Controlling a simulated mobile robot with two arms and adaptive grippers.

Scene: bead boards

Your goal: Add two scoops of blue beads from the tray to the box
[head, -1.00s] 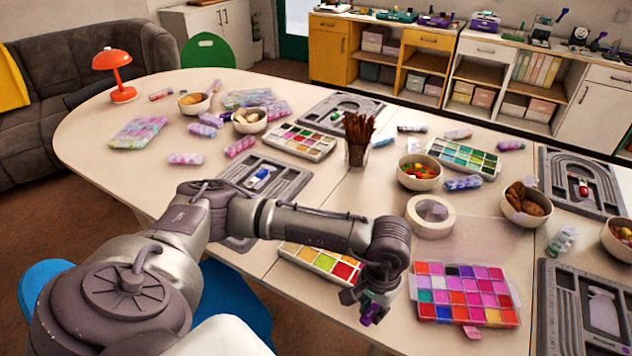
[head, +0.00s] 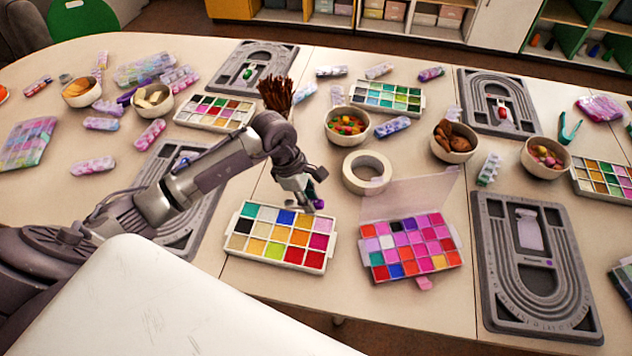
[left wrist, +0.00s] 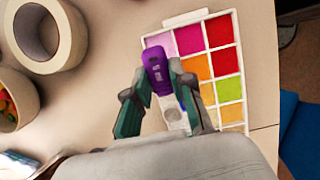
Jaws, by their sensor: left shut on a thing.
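My left gripper (head: 308,204) is shut on a purple scoop (left wrist: 157,70) and holds it over the back right part of the white bead tray (head: 230,238). In the left wrist view the gripper (left wrist: 160,88) has the scoop between its two fingers. Blue beads (head: 286,217) fill a back-row cell of that tray. An open box of mostly pink and red beads (head: 410,245), its clear lid raised behind, lies to the right. My right gripper is not in view.
A roll of tape (head: 367,172) stands behind the box. A cup of brown sticks (head: 277,95) and a bowl of colored pieces (head: 346,126) are farther back. Grey bead boards (head: 492,315) lie at both sides. The table front is mostly clear.

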